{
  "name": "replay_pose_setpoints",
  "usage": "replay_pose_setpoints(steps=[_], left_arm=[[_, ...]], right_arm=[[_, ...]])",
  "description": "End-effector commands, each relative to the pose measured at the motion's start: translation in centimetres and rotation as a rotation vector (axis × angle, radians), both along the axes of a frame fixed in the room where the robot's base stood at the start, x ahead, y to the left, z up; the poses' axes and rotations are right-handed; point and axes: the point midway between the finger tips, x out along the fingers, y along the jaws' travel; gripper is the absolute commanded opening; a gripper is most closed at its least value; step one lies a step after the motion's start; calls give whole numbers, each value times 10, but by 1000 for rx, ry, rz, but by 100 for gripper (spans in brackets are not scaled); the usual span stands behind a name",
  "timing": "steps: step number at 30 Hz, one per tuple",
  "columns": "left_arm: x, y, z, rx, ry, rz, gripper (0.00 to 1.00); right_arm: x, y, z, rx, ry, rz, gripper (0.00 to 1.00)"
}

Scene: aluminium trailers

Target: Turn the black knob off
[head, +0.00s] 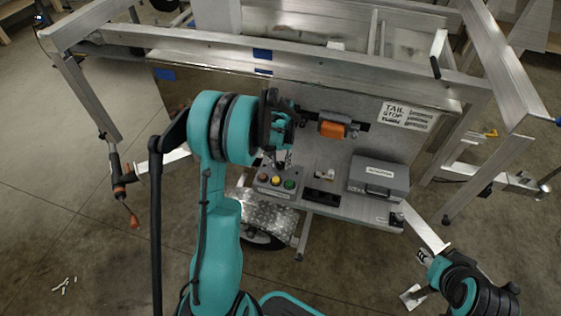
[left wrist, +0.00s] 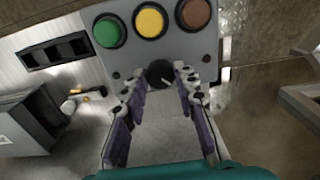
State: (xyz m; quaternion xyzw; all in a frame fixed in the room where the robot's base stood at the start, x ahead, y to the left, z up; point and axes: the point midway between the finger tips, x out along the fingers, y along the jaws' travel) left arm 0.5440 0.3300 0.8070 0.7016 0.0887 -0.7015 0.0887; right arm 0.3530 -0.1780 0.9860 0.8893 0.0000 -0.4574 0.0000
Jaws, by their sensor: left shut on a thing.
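The black knob (left wrist: 159,74) sits on the face of a grey control box, below its row of green, yellow and brown buttons, in the left wrist view. A white mark on it slants down to the right. My left gripper (left wrist: 156,84) has its fingers on both sides of the knob, shut on it. In the head view my left gripper (head: 282,160) is at the upper part of the control box (head: 276,190), and the knob is hidden there. My right gripper (head: 411,294) is low at the right, away from the box; its finger opening is unclear.
The box stands on an aluminium trailer shelf. To its right are a black slotted panel (head: 321,198) and a grey case (head: 379,177). An orange cylinder (head: 332,129) is mounted above. Metal rails (head: 290,55) run behind. Open floor (head: 90,250) lies at the left.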

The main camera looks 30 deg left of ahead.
Motion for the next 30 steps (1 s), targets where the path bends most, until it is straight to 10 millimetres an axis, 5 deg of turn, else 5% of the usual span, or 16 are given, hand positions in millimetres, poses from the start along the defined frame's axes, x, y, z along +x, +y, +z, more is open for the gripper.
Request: replay_pose_setpoints(steps=[6,7,9,20,30], left_arm=[[0,0,0,0,0,1,0],[0,0,0,0,0,1,31],[0,0,0,0,0,0,49],[0,0,3,0,0,0,49],[0,0,65,0,0,0,49]], right_arm=[[0,0,0,0,0,0,40],[0,0,0,0,0,0,40],[0,0,0,0,0,0,40],[0,0,0,0,0,0,40],[0,0,0,0,0,0,40]])
